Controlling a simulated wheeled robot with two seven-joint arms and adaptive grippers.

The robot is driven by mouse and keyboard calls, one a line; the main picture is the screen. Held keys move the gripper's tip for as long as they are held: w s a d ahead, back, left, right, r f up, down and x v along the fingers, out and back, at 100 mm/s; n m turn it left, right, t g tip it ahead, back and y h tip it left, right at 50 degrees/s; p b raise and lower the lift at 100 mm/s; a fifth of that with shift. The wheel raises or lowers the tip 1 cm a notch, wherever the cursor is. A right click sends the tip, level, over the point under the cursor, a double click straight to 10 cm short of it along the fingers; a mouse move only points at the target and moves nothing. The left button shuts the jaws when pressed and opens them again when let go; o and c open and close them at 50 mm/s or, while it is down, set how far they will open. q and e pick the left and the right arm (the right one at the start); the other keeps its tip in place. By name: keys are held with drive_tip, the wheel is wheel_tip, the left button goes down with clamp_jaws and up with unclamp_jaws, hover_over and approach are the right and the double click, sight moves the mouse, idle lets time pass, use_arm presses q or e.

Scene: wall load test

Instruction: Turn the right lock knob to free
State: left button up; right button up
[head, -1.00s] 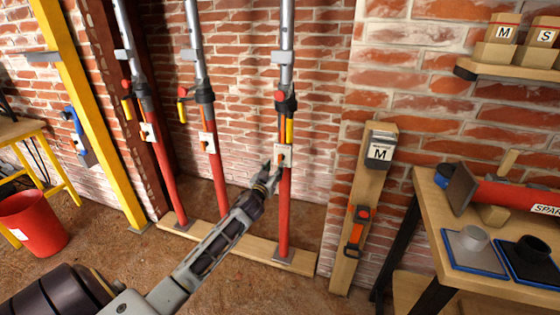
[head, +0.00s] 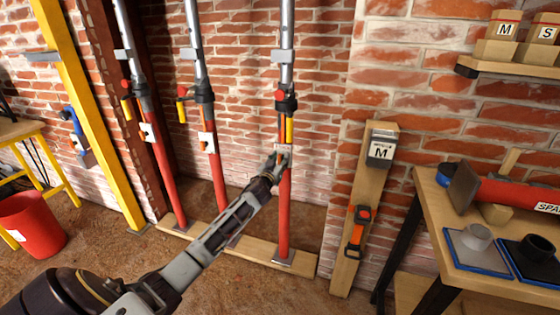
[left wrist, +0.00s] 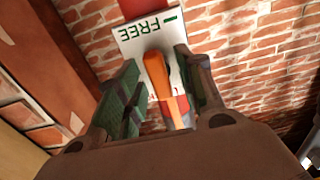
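Three red props with grey upper tubes stand against the brick wall; the rightmost prop (head: 284,215) carries a white plate (head: 285,149). In the left wrist view this plate (left wrist: 134,40) reads FREE with a green mark. An orange lock knob (left wrist: 158,75), shaped like a long handle, stands in front of the plate. My left gripper (head: 278,161) is at the plate's lower edge. In the left wrist view its open fingers (left wrist: 158,90) lie on either side of the knob, with gaps visible. The finger hides part of the plate in the head view. My right gripper is out of view.
The middle prop (head: 217,170) stands close on the left, above a wooden floor board (head: 250,247). A wooden post (head: 366,190) with a box marked M stands to the right. A workbench (head: 425,190) with a red tube is at far right.

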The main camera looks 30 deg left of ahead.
use_arm(q)
drive_tip(key=shift+w+a, duration=0.1)
drive_tip(key=shift+w, duration=0.3)
drive_tip(key=shift+c, duration=0.4)
clamp_jaws()
